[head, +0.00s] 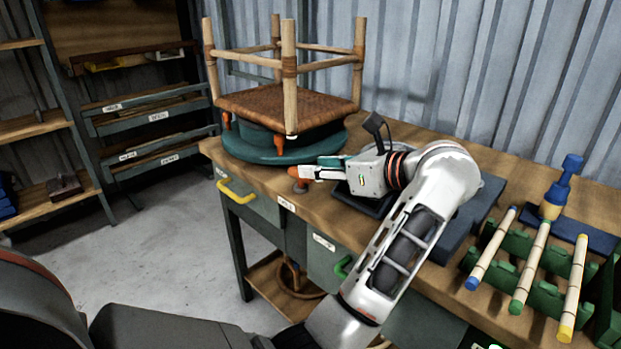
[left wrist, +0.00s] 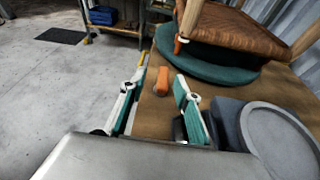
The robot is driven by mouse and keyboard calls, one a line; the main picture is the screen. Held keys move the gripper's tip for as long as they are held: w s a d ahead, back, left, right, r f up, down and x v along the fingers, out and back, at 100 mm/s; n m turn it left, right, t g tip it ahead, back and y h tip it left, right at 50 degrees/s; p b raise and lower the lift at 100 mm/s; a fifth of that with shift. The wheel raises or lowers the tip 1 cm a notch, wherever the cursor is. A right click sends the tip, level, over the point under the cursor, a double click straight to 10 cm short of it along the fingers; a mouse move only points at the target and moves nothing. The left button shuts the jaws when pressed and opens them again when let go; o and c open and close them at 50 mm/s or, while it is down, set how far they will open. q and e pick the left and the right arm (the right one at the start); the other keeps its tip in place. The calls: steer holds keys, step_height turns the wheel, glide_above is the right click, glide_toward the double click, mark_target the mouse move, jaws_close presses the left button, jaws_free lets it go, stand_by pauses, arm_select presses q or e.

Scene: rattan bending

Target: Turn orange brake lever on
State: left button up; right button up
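The orange brake lever (head: 305,172) is at the front edge of the wooden workbench, beside a round teal turntable (head: 240,150). My left gripper (head: 325,168) reaches it from the right, low over the bench. In the left wrist view, the lever (left wrist: 162,80) shows between and just beyond the two teal-padded fingers of the gripper (left wrist: 160,92). The fingers are open, with a gap to the lever on each side; I cannot tell if either touches it. An upside-down stool with a woven seat (head: 300,103) rests on the turntable, with orange clamps (head: 279,145) at its rim. My right gripper is out of view.
A green rack (head: 545,295) with several rattan poles stands at the bench's right, with a blue-and-yellow tool (head: 562,185) behind. Yellow (head: 236,192) and green drawer handles project in front. Shelves stand left; the floor between is clear.

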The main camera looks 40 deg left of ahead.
mark_target(301, 180)
arm_select(q)
steer(key=shift+w+d+f+h, duration=0.3)
steer(key=shift+w+f, duration=0.05)
steer(key=shift+f, duration=0.1)
steer(key=shift+w+a+f, duration=0.1)
steer(key=b+x, duration=0.1)
steer(key=x, duration=0.5)
steer(key=shift+f, duration=0.1)
steer(key=shift+w+a+f+b, duration=0.1)
steer(key=shift+a+b, duration=0.25)
steer(key=shift+a, duration=0.2)
jaws_close()
